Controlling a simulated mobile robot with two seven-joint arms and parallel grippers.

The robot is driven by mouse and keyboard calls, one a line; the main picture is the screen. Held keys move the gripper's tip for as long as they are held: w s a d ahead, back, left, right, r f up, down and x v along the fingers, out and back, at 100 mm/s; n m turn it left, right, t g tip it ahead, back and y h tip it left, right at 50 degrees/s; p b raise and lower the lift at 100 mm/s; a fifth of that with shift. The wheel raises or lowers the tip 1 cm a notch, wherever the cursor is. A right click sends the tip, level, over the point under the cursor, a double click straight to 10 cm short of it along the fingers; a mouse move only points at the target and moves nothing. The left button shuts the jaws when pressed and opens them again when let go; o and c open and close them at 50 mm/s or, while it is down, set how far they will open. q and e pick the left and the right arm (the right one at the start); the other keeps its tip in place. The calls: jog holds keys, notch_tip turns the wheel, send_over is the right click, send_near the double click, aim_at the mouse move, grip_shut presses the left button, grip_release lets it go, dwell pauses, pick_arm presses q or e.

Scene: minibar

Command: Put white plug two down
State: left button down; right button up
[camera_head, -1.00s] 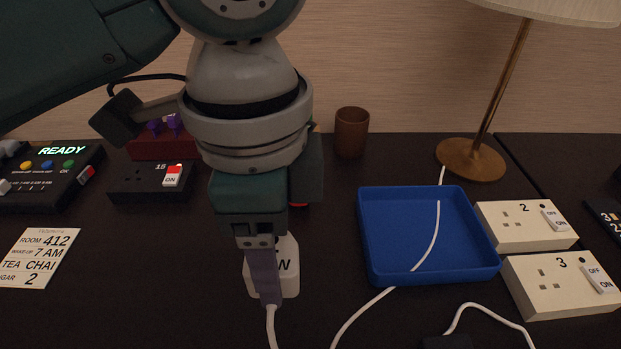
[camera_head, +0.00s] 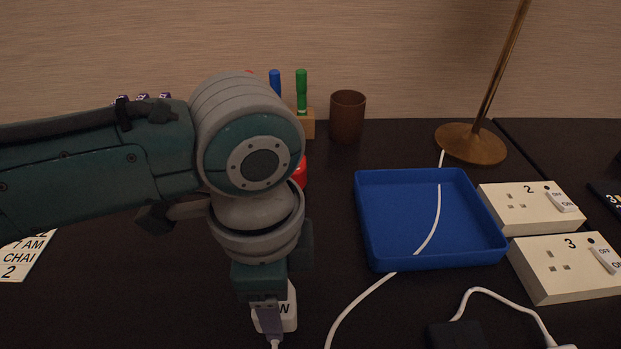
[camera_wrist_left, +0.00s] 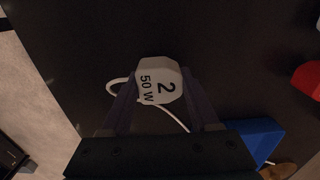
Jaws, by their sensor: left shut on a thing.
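The white plug (camera_wrist_left: 160,80) is marked "2" and "50 W" in the left wrist view. In the head view the white plug (camera_head: 289,308) shows only in part behind my left gripper (camera_head: 268,322), near the front of the dark table. My left gripper is shut on the plug, with a finger on each side of it in the left wrist view (camera_wrist_left: 160,98). A white cord trails from the plug. I cannot tell whether the plug touches the table. My right gripper is not in view.
A blue tray (camera_head: 375,255) stands to the right with a white cord across it. White socket blocks 2 (camera_head: 500,222) and 3 (camera_head: 540,285) lie beyond it. A lamp (camera_head: 470,148) and a brown cup (camera_head: 347,117) stand behind. A black adapter (camera_head: 455,336) lies in front.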

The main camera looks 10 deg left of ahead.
pick_arm(q)
jog(key=shift+f, duration=0.15)
jog(key=shift+c, duration=0.6)
grip_release()
notch_tip(320, 180, up, 11)
jog(key=p, duration=0.4)
jog(key=shift+s+d+n+h, duration=0.7)
jog(key=shift+s+d+h, duration=0.3)
jog(key=shift+s+d, duration=0.55)
jog(key=s+a+n+t+y, duration=0.1)
jog(key=s+a+n+t, duration=0.2)
jog(key=s+a+n, duration=0.5)
jog(key=a+n, duration=0.3)
jog(key=a, duration=0.1)
jog(key=shift+s+a+f+t+y, duration=0.25)
jog(key=shift+s+t+y, duration=0.05)
jog(key=shift+s+y, duration=0.1)
